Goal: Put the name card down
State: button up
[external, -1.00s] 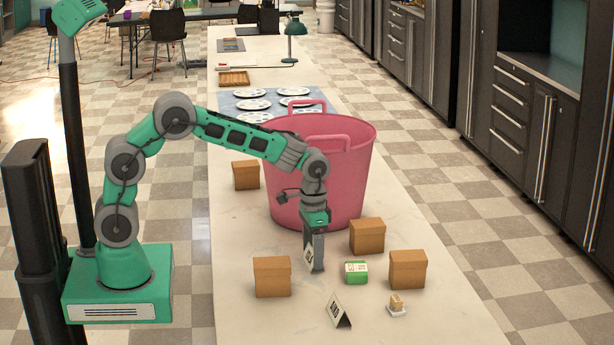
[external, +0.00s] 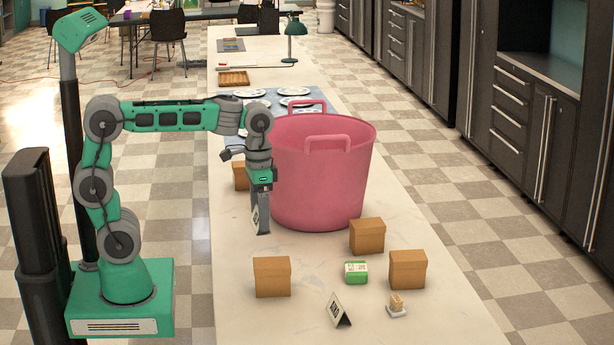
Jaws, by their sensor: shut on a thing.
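My gripper (external: 262,228) points down over the white counter (external: 235,325), left of the pink tub and behind the front left brown box. It is shut on a name card (external: 255,217), a small white card with dark marks, of which only a part shows at the left side of the fingers. The card appears to be held above the counter; the exact gap cannot be told. Another name card (external: 336,311), tent-shaped with dark print, stands near the front of the counter.
A large pink tub (external: 320,185) stands right beside my gripper. Brown boxes (external: 272,277), (external: 367,236), (external: 408,269) stand around a green-and-white soap pack (external: 356,272). Another brown box (external: 239,176) is partly hidden behind my arm.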

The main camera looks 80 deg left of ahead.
jog(key=w+d+f+m, duration=0.1)
jog(key=w+d+f, duration=0.1)
jog(key=w+d, duration=0.3)
jog(key=s+a+r+b, duration=0.15)
jog(key=a+b, duration=0.25)
jog(key=a, duration=0.4)
jog(key=p, duration=0.4)
send_over(322, 259)
notch_tip(322, 259, down, 9)
notch_tip(322, 259, down, 3)
jog(key=shift+r, duration=0.1)
jog(key=shift+f, duration=0.4)
jog(key=o, duration=1.2)
jog(key=shift+o, duration=0.2)
jog(key=shift+r, duration=0.1)
notch_tip(322, 259, up, 12)
jog(key=shift+r+b, duration=0.15)
jog(key=shift+b, duration=0.25)
